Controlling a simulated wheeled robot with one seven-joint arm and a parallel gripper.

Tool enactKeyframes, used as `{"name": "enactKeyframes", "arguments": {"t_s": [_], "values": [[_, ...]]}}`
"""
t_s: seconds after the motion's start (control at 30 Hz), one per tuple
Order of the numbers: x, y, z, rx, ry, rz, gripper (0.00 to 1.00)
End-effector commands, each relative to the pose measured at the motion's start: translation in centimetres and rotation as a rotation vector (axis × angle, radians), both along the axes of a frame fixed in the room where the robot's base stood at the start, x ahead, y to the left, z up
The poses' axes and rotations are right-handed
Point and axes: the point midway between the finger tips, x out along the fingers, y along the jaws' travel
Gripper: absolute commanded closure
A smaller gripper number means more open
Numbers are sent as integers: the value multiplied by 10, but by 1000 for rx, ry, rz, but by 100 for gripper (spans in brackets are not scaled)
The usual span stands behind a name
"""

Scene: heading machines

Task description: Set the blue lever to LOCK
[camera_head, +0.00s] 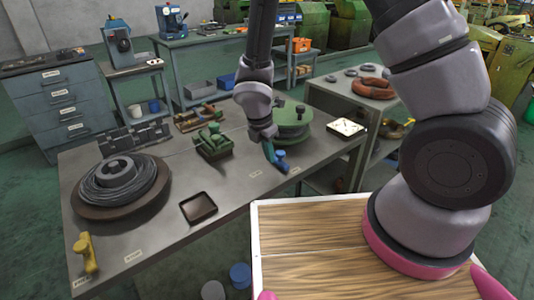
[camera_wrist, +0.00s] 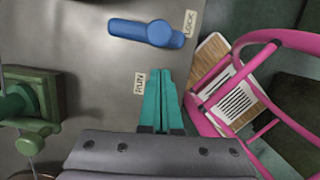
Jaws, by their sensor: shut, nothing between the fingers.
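The blue lever (camera_wrist: 130,29) lies on the grey bench top, seen from above in the wrist view. It runs roughly left to right, with a round hub and a short right end just below the LOCK label (camera_wrist: 189,23). The RUN label (camera_wrist: 139,84) is nearer my gripper. In the head view the lever (camera_head: 281,161) is at the bench's front right edge. My gripper (camera_wrist: 160,72), with teal fingers, is shut and empty. In the wrist view its tips are beside the RUN label, below the lever and apart from it. The gripper (camera_head: 270,153) hides part of the lever's surroundings in the head view.
A green round machine part (camera_head: 290,121) stands behind the lever. A green block fixture (camera_head: 213,142) is to its left. A yellow lever (camera_head: 85,252) and a wire coil (camera_head: 118,180) are at the bench's left. The bench around the small tray (camera_head: 198,208) is mostly clear.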

Motion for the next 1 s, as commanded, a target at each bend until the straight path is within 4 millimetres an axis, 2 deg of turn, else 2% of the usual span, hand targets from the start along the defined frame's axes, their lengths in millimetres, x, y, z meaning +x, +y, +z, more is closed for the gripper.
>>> {"name": "enactKeyframes", "arguments": {"t_s": [0.07,0.1,0.3,0.5,0.7,1.0], "values": [[-4,11,3,2,-1,-1,100],[-4,12,16,7,-5,-5,100],[-11,19,61,5,-4,-5,100],[-16,24,90,2,-3,-3,100],[-18,26,100,1,-1,-4,100],[-18,25,100,2,-2,-8,100]]}}
